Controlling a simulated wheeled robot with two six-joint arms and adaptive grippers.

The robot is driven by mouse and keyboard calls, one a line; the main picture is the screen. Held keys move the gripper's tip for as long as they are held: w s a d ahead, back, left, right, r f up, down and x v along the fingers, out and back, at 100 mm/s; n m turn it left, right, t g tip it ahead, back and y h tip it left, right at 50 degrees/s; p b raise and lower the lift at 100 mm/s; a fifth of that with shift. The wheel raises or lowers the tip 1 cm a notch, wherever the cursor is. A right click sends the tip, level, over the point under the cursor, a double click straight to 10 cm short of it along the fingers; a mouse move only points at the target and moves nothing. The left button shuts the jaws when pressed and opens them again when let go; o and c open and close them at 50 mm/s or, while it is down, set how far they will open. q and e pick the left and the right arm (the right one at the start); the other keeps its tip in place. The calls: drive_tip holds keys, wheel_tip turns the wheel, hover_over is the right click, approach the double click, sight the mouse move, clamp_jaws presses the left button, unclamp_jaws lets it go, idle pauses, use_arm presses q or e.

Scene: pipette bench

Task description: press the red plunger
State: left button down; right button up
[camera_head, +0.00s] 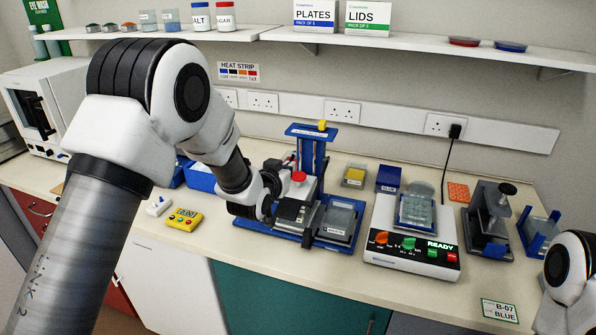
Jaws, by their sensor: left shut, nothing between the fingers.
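The red plunger (299,177) is a small round red cap on the blue pipette stand (312,150), at the middle of the bench. My left arm comes in from the left, and its dark gripper (287,168) is shut and empty, just left of and close to the red plunger. I cannot tell whether they touch. The wrist hides part of the stand's left side. A clear-lidded box (341,219) sits on the stand's blue base. My right gripper is out of view; only a white joint of that arm shows at the lower right.
A white device with a READY display (440,245) stands right of the stand, with a dark press (490,218) beyond it. A yellow timer (184,219) lies to the left. A blue box (389,178) and a yellow-topped box (354,176) stand behind. The front bench strip is mostly clear.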

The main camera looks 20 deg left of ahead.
use_arm(q)
drive_tip(key=p, duration=0.3)
hover_over(297, 179)
drive_tip(key=shift+s+a+f, duration=0.1)
drive_tip(key=shift+f, duration=0.7)
drive_tip(key=f+p, duration=0.1)
drive_tip(key=f, duration=0.1)
drive_tip(key=f+p, duration=0.1)
drive_tip(key=shift+w+f, duration=0.2)
drive_tip(key=shift+f, duration=0.15)
drive_tip(key=shift+s+f, duration=0.1)
drive_tip(key=shift+f, duration=0.25)
drive_tip(key=shift+f, duration=0.15)
wheel_tip(297, 179, down, 2)
drive_tip(key=b, duration=0.3)
drive_tip(key=shift+f, duration=0.25)
drive_tip(key=shift+s, duration=0.1)
drive_tip(key=shift+r, duration=0.15)
